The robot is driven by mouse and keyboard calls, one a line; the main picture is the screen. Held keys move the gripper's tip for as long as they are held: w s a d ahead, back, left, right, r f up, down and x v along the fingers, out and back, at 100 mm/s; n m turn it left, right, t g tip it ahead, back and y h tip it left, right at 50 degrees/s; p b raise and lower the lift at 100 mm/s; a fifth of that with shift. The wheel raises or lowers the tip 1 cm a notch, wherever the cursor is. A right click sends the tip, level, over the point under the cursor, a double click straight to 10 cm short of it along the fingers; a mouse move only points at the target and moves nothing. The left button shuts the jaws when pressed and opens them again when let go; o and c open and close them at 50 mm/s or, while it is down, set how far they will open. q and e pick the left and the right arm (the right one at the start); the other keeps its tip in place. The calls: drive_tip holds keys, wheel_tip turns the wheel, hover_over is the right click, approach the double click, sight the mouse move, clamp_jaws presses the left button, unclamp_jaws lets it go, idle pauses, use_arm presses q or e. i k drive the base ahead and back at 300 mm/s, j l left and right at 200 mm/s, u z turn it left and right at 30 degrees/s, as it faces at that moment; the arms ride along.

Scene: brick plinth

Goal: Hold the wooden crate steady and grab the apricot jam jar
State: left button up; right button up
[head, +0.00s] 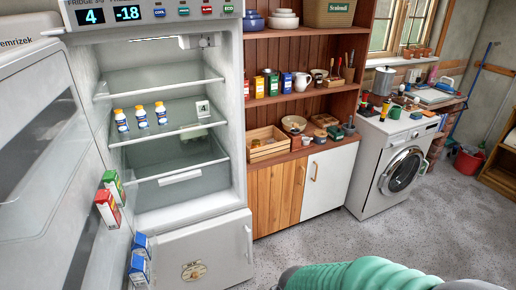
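A light wooden crate (269,151) with slatted sides sits on the counter of the wooden cabinet, just right of the open fridge. Its contents are too small to make out. No jar can be picked out for certain as apricot jam. Several small containers stand right of the crate, too small to read. Neither gripper shows in the head view. A green ribbed part (365,275) at the bottom edge looks like a piece of my own arm.
The open fridge (165,180) holds three small white bottles (141,117), and its door (50,150) swings out at the left with cartons (107,208) in it. A washing machine (395,170) stands right of the cabinet. The grey floor (320,235) in front is clear.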

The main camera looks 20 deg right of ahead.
sight(256, 143)
drive_tip(key=i+l, duration=0.1)
drive_tip(key=l, duration=0.25)
drive_tip(key=i+l, duration=0.15)
drive_tip(key=l, duration=0.2)
drive_tip(key=i+l, duration=0.1)
drive_tip(key=l, duration=0.25)
drive_tip(key=i+l, duration=0.15)
drive_tip(key=l, duration=0.2)
drive_tip(key=i+l, duration=0.1)
drive_tip(key=l, duration=0.25)
drive_tip(key=i+l, duration=0.15)
drive_tip(key=l, duration=0.2)
drive_tip(key=i+l, duration=0.5)
drive_tip(key=i, duration=0.15)
drive_tip(key=i+l, duration=0.5)
drive_tip(key=i, duration=0.2)
drive_tip(key=i+l, duration=0.1)
drive_tip(key=l, duration=0.3)
drive_tip(key=i+l+u, duration=0.1)
drive_tip(key=l, duration=0.25)
